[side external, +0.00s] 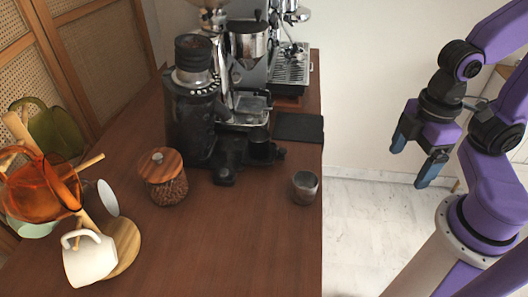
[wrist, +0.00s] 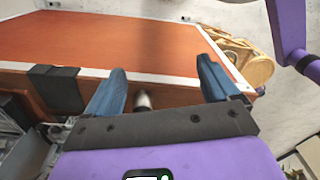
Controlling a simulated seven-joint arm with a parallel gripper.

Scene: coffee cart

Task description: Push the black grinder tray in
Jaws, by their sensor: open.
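The black grinder (side external: 190,115) stands on the wooden counter in the side view. A dark tray-like part (side external: 250,108) with a clear or shiny top sits at its right side, above a black base part (side external: 235,155). I cannot tell for certain which part is the black grinder tray, or how far out it is. My gripper (side external: 411,161) is open and empty, in the air to the right of the counter, apart from the grinder. In the wrist view, its blue fingers (wrist: 160,88) are spread in front of the counter edge. The grinder is not clearly visible there.
A black mat (side external: 299,127) lies at the counter's right edge; a similar black piece (wrist: 55,85) folds over the edge in the wrist view. A metal cup (side external: 304,187), bean jar (side external: 163,177) and mug stand (side external: 125,245) are on the counter. The espresso machine (side external: 290,65) is behind.

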